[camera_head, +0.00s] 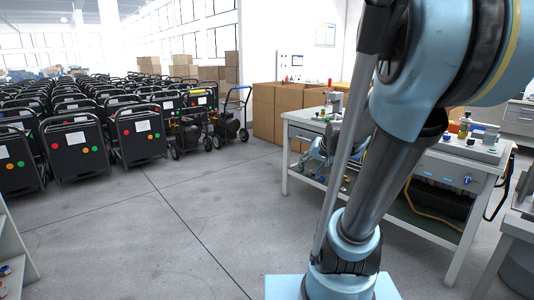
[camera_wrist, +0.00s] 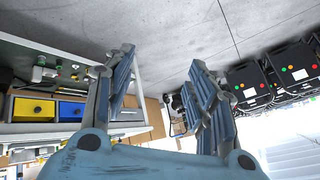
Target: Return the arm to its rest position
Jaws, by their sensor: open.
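My arm fills the right half of the head view, rising from its light blue base mount in front of a workbench. My gripper (camera_wrist: 158,82) shows in the wrist view with its two ridged blue-grey fingers spread apart. It is open, and nothing is between the fingers. In the head view, part of what looks like my gripper shows behind the arm's dark tube, close to the workbench's left end. The wrist picture looks upside down, with the floor at the top. The workbench (camera_head: 302,120) is partly hidden behind my arm.
Rows of black wheeled machines (camera_head: 140,132) stand at the left and back. Cardboard boxes (camera_head: 283,112) stand behind the workbench. Bottles and a device (camera_head: 470,143) sit on the bench's right part. The grey floor (camera_head: 150,225) at centre left is clear. Yellow and blue drawers (camera_wrist: 34,108) show in the wrist view.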

